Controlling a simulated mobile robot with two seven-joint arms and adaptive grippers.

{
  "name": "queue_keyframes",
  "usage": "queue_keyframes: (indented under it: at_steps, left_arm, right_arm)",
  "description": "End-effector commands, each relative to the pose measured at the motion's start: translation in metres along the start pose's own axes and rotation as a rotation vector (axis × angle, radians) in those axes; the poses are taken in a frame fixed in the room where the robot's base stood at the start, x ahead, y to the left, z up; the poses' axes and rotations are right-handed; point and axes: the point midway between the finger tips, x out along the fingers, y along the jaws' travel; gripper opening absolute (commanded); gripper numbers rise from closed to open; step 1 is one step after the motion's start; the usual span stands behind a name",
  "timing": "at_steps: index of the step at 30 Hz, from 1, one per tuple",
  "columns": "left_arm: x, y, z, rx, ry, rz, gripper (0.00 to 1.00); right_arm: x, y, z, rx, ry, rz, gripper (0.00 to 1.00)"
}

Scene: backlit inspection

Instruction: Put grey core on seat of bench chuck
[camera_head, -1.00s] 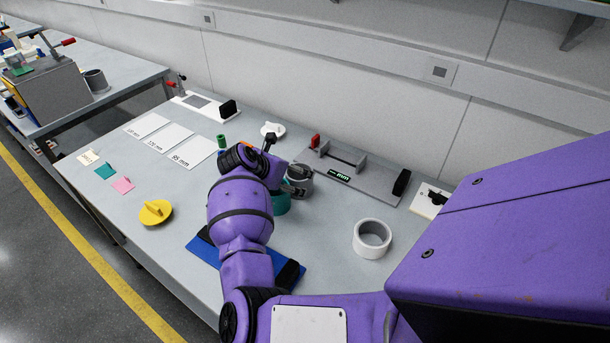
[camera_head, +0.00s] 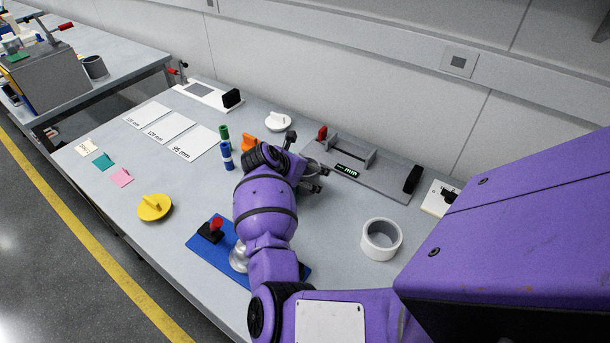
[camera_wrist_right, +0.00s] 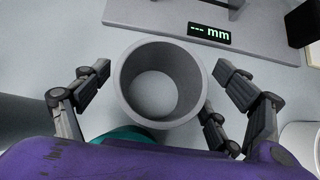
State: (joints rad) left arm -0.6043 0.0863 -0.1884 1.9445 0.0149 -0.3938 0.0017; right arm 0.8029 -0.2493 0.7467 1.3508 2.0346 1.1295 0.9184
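The grey core (camera_wrist_right: 160,90) is a hollow open-topped cylinder standing upright on the bench, seen from above in the right wrist view. My right gripper (camera_wrist_right: 163,85) is open, with its fingers on both sides of the core and small gaps visible. In the head view my right gripper (camera_head: 307,162) is over the bench, and the core is mostly hidden by the hand. My left gripper is not in view.
A teal thing (camera_wrist_right: 128,135) is close beside the core. A grey measuring fixture (camera_head: 385,188) with a display stands behind it. A white ring (camera_head: 381,240) is to the right. Blue and green cylinders (camera_head: 226,150), an orange part (camera_head: 250,143) and a yellow disc (camera_head: 155,208) are left.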

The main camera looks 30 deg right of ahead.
Motion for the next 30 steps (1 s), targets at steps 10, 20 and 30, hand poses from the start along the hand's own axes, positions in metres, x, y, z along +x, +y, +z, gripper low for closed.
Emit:
queue_keyframes:
  at_steps: [10,20,30]
  left_arm:
    - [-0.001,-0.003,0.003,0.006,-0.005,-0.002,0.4]
    - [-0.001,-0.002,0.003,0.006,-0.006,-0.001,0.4]
    - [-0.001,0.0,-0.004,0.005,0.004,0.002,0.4]
  right_arm:
    - [0.0,0.0,0.0,0.0,0.0,-0.001,0.39]
    - [-0.003,0.0,0.003,0.0,0.001,-0.001,0.39]
    - [-0.04,0.002,0.04,0.005,-0.003,0.004,0.39]
